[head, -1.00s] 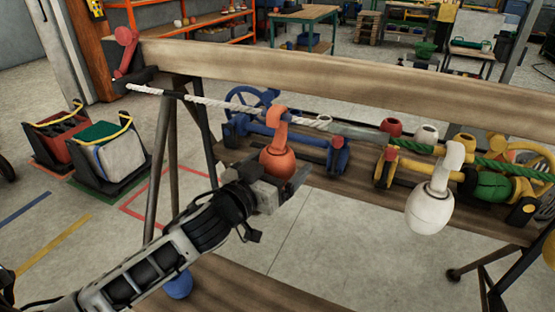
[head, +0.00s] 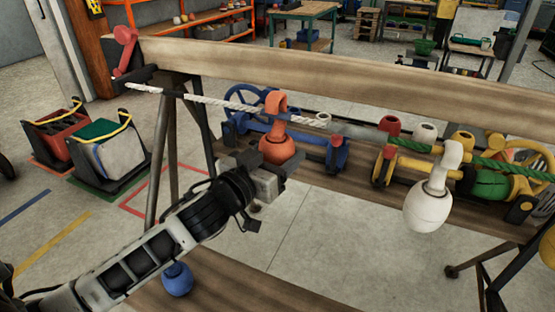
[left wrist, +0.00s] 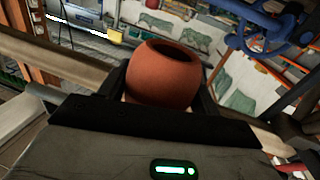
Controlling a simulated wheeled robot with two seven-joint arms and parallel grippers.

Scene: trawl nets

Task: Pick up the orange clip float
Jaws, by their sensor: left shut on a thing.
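The orange clip float (head: 277,149) has a round body and a hooked clip on top. In the head view its hook (head: 275,103) is at the white rope (head: 220,103); I cannot tell whether it is still around it. My left gripper (head: 274,168) is shut on the round body from below and the front. In the left wrist view the float (left wrist: 163,73) sits between the two dark fingers (left wrist: 163,90), and its lower part is hidden by the gripper body. My right gripper is not in view.
A white clip float (head: 428,208) hangs at the right on the green rope (head: 500,168). A wooden beam (head: 330,75) runs behind the ropes. A blue float (head: 177,279) lies low at the left. Winches in blue (head: 262,125) and yellow (head: 410,165) stand behind.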

